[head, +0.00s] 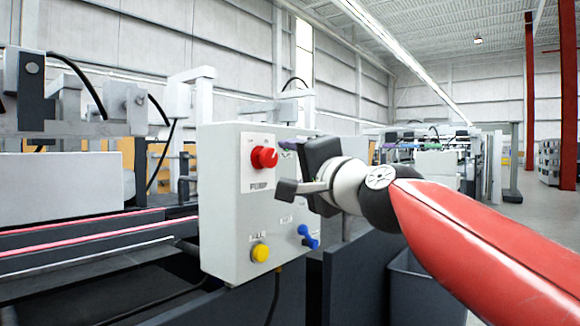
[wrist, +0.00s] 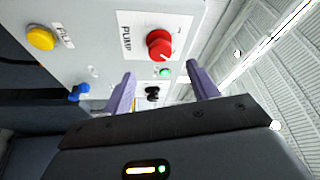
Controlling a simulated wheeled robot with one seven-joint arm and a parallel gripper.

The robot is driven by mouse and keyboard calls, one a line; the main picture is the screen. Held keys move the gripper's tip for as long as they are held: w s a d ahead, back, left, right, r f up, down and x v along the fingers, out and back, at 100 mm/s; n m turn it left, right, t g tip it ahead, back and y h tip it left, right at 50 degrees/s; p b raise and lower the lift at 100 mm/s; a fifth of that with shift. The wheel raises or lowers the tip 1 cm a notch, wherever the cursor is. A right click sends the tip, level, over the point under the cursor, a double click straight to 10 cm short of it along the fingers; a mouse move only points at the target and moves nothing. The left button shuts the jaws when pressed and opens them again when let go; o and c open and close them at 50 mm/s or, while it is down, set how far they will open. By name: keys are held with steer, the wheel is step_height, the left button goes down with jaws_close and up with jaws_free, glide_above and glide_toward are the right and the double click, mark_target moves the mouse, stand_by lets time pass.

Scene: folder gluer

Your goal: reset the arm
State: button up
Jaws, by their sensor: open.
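My gripper (head: 292,150) is in front of the right part of a white control box in the head view, and its dark body hides part of that panel. In the wrist view my gripper (wrist: 161,70) has its two purple fingers spread apart with nothing between them. Beyond the fingers is the panel with a red knob (wrist: 160,44) beside a PUMP label, a small green button (wrist: 165,73) and a black knob (wrist: 152,93). I cannot tell the exact gap between the fingers and the panel. My red arm reaches in from the lower right.
The control box (head: 222,240) also carries a yellow button (head: 260,252) and a blue switch (head: 308,237). The folder gluer's rails and belts (head: 90,235) lie at left. A grey bin (head: 410,285) stands below my arm. Open floor shows at far right.

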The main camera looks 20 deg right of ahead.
steer(key=shift+f, duration=0.1)
steer(key=s+f+n+g+h, duration=0.1)
steer(key=s+f+n+g, duration=0.3)
steer(key=f, duration=1)
steer(key=s+a+f+n+g+h, duration=0.1)
steer(key=s+f+n+g+h, duration=0.1)
steer(key=s+f, duration=0.8)
steer(key=s+f+n+g+h, duration=0.2)
steer(key=s+f+n+g, duration=0.3)
steer(key=f, duration=1.3)
steer(key=shift+s+a+n+g, duration=0.3)
steer(key=shift+s+a+g, duration=0.1)
steer(key=shift+s+g, duration=0.65)
